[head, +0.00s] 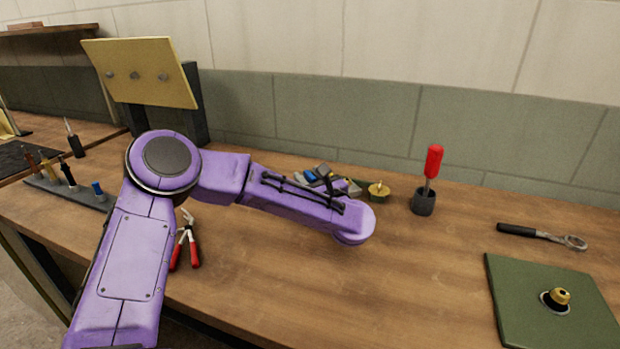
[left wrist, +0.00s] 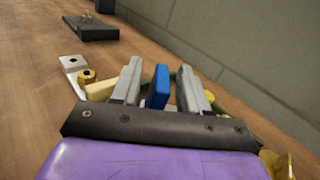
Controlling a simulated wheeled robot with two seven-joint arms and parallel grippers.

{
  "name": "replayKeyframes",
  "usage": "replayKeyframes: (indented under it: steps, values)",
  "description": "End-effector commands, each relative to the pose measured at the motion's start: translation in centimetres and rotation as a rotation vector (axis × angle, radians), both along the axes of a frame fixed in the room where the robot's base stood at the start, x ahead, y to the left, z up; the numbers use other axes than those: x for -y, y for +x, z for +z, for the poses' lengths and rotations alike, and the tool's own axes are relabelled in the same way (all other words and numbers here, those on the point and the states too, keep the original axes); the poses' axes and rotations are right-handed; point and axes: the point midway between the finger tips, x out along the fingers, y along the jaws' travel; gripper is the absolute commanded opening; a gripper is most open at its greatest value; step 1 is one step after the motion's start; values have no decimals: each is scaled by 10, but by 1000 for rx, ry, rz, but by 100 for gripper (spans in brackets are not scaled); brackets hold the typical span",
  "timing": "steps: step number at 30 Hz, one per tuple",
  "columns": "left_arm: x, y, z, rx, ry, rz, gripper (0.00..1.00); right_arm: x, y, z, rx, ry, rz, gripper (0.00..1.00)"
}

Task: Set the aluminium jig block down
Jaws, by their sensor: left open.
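My left gripper (head: 325,176) is low over the bench near the wall, mostly hidden behind its own purple arm in the head view. In the left wrist view its two grey fingers (left wrist: 158,88) are open, with a blue piece (left wrist: 157,87) showing between them; I cannot tell whether they touch it. A silver metal piece with a dark hole (left wrist: 73,64), possibly the aluminium jig block, lies on the bench left of the fingers, apart from them. A brass knob (left wrist: 88,77) is close beside it. My right gripper is not in view.
A brass fitting (head: 378,193) and a red-handled tool in a black holder (head: 424,200) stand right of the gripper. Pliers (head: 186,246), a ratchet tool (head: 540,235) and a green panel (head: 517,300) lie on the bench. A yellow panel (head: 150,73) stands behind. The middle front is clear.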

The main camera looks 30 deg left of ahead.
Motion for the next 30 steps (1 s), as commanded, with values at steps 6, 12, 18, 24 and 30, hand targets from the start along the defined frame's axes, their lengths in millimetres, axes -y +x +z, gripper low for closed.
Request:
replayKeyframes:
  steps: [6, 12, 18, 24, 30]
  values:
    - [33, -19, 1, 2, 3, -7, 45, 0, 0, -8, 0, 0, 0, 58]
    - [77, -46, 1, 2, 3, -5, 45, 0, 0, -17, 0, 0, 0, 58]
    - [100, -61, 2, 1, 1, -1, 45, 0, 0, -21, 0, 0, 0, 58]
    - [103, -63, 3, -1, 1, 0, 45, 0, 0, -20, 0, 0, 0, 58]
    - [103, -63, 3, 0, 0, 0, 45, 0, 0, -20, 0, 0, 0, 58]
